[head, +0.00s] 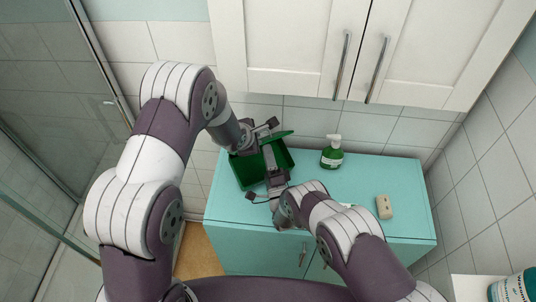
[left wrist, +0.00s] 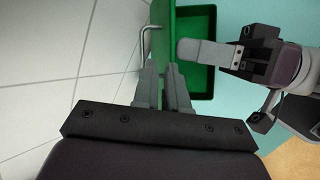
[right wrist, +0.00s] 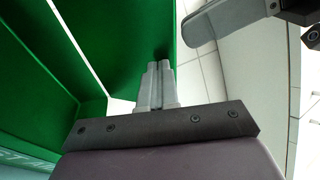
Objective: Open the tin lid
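The green tin (head: 246,172) stands at the left of the teal cabinet top. Its lid (head: 281,134) is raised, and the dark inside (left wrist: 200,82) shows in the left wrist view. My left gripper (head: 262,147) is at the lid side of the tin. In the left wrist view its fingers (left wrist: 162,65) are a little apart with green between them; whether they clamp the lid is unclear. My right gripper (head: 272,172) is at the tin's right side. In the right wrist view its fingers (right wrist: 158,64) are together, close to a green panel (right wrist: 135,40), with nothing visible between them.
A beige block (head: 384,207) lies farther right on the cabinet top (head: 365,180). White wall cabinets (head: 290,45) hang above, and a glass partition (head: 50,120) is at left. A labelled container (head: 515,288) is at lower right.

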